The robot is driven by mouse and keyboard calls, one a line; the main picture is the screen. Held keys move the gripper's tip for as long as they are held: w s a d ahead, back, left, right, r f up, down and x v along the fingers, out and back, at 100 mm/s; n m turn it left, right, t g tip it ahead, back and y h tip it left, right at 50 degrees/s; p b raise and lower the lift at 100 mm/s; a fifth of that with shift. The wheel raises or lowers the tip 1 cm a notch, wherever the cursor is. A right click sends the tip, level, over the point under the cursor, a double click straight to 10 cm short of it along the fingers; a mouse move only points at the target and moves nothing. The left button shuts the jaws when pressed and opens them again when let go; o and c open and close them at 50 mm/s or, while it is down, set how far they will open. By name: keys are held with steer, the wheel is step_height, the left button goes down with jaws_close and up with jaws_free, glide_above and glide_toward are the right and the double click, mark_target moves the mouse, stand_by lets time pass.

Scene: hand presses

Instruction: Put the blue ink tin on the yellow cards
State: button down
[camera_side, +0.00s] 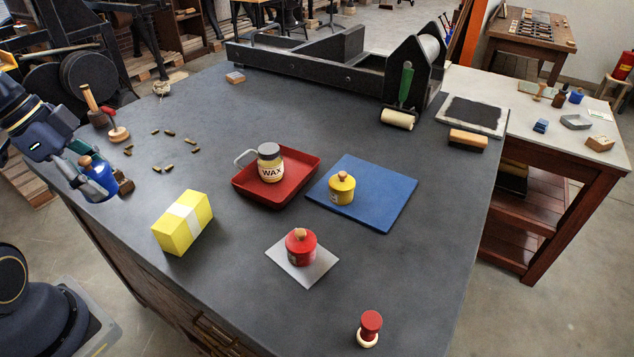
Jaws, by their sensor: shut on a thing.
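The blue ink tin (101,181) is at the left of the side view, a blue can with a wooden knob on its lid. My gripper (92,172) comes in from the left edge and is shut on the tin, near the table's left edge. The fingers partly hide the tin. I cannot tell exactly how high it is held. The yellow cards (174,235) are a yellow block with a white band, lying on the table to the right of and nearer than the tin. Their top is bare.
A red tray (244,187) holds a wax jar (270,163). A blue mat (388,203) carries a yellow tin (342,188), and a grey card (288,262) carries a red tin (300,246). Stamps and small metal pieces lie behind the gripper. Table between tin and cards is mostly clear.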

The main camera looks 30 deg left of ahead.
steer(key=s+d+r+m, duration=0.2)
steer(key=s+d+r, duration=0.15)
steer(key=d, duration=0.25)
glide_toward(189, 209)
steer(key=shift+w+d+f+g+h, duration=0.15)
steer(key=shift+w+d+f, duration=0.1)
steer(key=shift+d, duration=0.15)
steer(key=shift+w+d+f+g+h, duration=0.15)
steer(key=shift+d+f, duration=0.05)
steer(key=shift+d, duration=0.2)
steer(key=shift+w+f, duration=0.45)
steer(key=shift+f, duration=0.1)
steer(key=shift+w+a+f, duration=0.1)
steer(key=shift+f, duration=1.5)
steer(key=shift+f, duration=0.1)
steer(key=shift+c, duration=1.7)
jaws_free()
steer(key=shift+f, duration=0.1)
